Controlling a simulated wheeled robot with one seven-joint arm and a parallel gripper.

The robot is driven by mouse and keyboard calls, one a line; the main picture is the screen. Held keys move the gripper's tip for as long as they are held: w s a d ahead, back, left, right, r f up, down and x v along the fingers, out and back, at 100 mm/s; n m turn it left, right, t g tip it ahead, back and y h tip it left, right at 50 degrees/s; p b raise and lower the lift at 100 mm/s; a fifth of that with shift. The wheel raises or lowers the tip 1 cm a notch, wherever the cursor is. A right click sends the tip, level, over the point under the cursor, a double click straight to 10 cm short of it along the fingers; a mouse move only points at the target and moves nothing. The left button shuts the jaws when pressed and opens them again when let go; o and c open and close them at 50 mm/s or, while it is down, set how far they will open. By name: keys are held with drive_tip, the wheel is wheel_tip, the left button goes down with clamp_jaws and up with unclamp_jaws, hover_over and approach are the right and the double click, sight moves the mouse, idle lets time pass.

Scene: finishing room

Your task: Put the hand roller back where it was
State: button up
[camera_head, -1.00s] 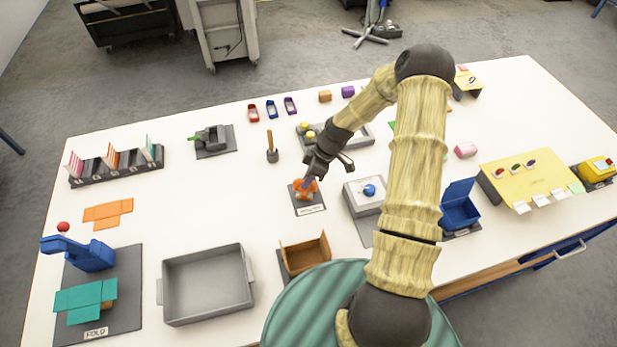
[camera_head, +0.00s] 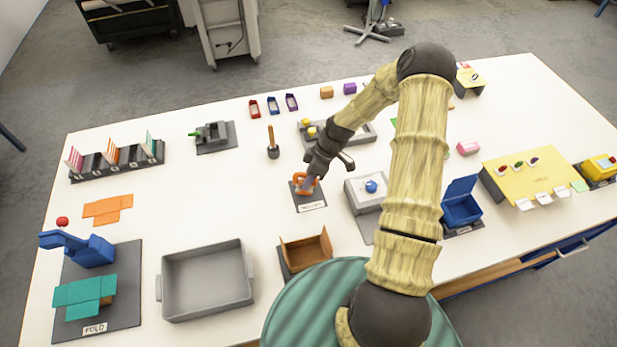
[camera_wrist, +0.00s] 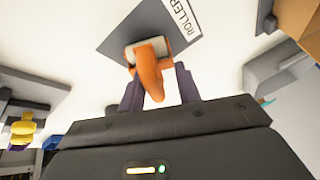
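The hand roller, with an orange handle and a pale drum, is at the dark grey mat labelled ROLLER. Its orange part shows beside my fingers in the head view (camera_head: 299,179). In the wrist view its handle (camera_wrist: 149,73) points up towards the camera. My gripper (camera_head: 309,184) is low over the mat (camera_head: 312,199), with its dark purple fingers either side of the handle (camera_wrist: 160,82). A gap shows between the handle and the right finger, so the gripper looks partly open around it. Whether the fingertips touch the roller is hidden.
A grey machine with a blue knob (camera_head: 371,186) stands close on the right. An open brown box (camera_head: 305,250) and a grey bin (camera_head: 206,280) lie nearer. A wooden-handled tool (camera_head: 271,140) stands behind left. Bare white table lies left of the mat.

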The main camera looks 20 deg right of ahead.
idle(0.3)
drive_tip(key=shift+w+d+r+p, duration=0.1)
drive_tip(key=shift+w+r+p, duration=0.05)
drive_tip(key=shift+r+p, duration=0.4)
drive_tip(key=b+v, duration=0.4)
drive_tip(key=v, duration=0.8)
drive_tip(key=s+a+r+m+t+h, duration=0.1)
drive_tip(key=s+a+r+m+h, duration=0.1)
drive_tip(key=s+m, duration=0.4)
drive_tip(key=s+a+r+m+t+h, duration=0.1)
drive_tip(key=s+a+r+m+h, duration=0.2)
drive_tip(key=s+r+m, duration=0.3)
drive_tip(key=s+a+m, duration=0.1)
drive_tip(key=s, duration=0.4)
drive_tip(key=shift+s+r+t, duration=0.3)
drive_tip(key=shift+s+t, duration=0.05)
drive_tip(key=shift+t, duration=0.05)
